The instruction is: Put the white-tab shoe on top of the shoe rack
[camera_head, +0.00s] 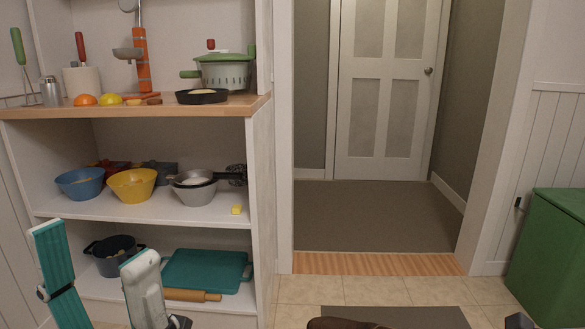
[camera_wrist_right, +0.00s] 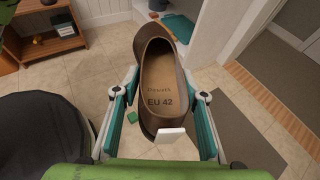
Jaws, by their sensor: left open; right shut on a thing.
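The brown shoe with a white tab (camera_wrist_right: 160,75) fills the middle of the right wrist view, its opening and an insole marked "EU 42" facing the camera. The white tab sits at its near end. My right gripper (camera_wrist_right: 162,103) is shut on the shoe, with one teal-and-white finger along each side. A brown piece that looks like this shoe shows at the bottom edge of the head view (camera_head: 345,323). My left gripper (camera_head: 98,262) is open and empty in front of the lower shelves. I cannot identify the shoe rack for certain.
A small wooden shelf unit (camera_wrist_right: 48,45) stands at upper left in the wrist view. In the head view, white kitchen shelves (camera_head: 260,200) hold bowls and pots at left. A green box (camera_head: 550,245) stands at right.

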